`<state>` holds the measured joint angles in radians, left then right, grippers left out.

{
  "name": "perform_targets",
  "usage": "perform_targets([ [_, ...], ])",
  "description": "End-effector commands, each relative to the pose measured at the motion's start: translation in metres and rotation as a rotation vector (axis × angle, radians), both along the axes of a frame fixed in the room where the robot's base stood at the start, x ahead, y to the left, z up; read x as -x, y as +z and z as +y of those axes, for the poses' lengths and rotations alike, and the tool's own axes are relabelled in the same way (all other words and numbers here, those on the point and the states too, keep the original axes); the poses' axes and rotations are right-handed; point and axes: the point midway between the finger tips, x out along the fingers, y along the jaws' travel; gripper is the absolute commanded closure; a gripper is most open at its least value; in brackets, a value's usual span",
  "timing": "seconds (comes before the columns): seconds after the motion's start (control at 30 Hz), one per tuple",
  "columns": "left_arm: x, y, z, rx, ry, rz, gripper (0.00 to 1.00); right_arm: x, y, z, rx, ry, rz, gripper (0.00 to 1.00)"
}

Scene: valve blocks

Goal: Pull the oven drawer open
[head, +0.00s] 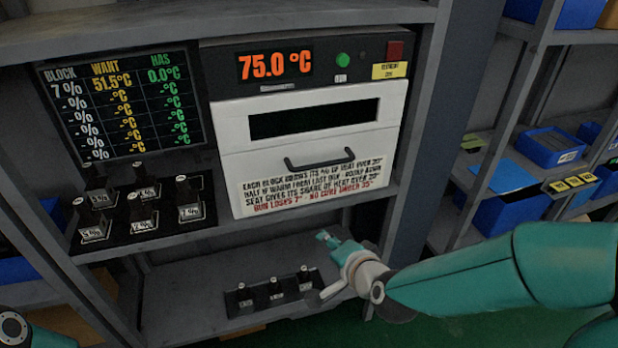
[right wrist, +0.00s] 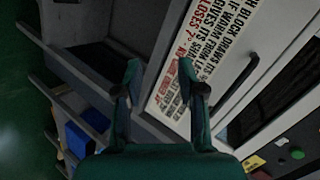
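The oven (head: 310,110) stands on the shelf, with a black top panel reading 75.0 °C and a white front with a dark window. Its drawer front (head: 300,185) carries printed text and a dark bar handle (head: 320,160), and looks closed. The handle also shows in the right wrist view (right wrist: 238,85), to the right of the fingers. My right gripper (head: 328,238) is below the drawer's lower right edge, apart from the handle. In the right wrist view its two fingers (right wrist: 159,80) are spread with nothing between them. My left gripper is not in view; only bits of my left arm show.
A black rack with several valve blocks (head: 138,210) sits left of the oven. A lower shelf holds another rack with three blocks (head: 262,292). A display board (head: 120,105) hangs upper left. A grey shelf post (head: 425,130) stands right of the oven, with blue bins (head: 550,146) beyond.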

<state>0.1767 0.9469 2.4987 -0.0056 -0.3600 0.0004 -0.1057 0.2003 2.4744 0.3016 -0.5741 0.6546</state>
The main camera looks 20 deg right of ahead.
Motion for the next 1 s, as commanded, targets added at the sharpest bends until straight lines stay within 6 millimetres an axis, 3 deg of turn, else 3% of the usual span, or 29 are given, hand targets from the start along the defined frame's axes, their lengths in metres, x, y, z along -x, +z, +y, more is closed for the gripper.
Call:
perform_targets([
  [0.03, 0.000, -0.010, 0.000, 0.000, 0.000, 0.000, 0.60, -0.002, 0.030, -0.003, -0.073, -0.056, -0.085, 0.61],
  [0.1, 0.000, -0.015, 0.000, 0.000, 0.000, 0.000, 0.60, -0.001, 0.066, -0.007, -0.170, -0.122, -0.169, 0.61],
  [0.2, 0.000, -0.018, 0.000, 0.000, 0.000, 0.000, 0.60, 0.003, 0.101, -0.013, -0.278, -0.182, -0.250, 0.61],
  [0.3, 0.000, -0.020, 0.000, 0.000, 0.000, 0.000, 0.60, 0.005, 0.118, -0.017, -0.339, -0.213, -0.290, 0.61],
  [0.57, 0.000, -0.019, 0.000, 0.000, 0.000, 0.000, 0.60, -0.018, 0.118, -0.018, -0.358, -0.225, -0.297, 0.61],
  [1.0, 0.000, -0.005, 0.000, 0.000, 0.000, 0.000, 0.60, -0.109, 0.100, -0.014, -0.356, -0.223, -0.297, 0.61],
])
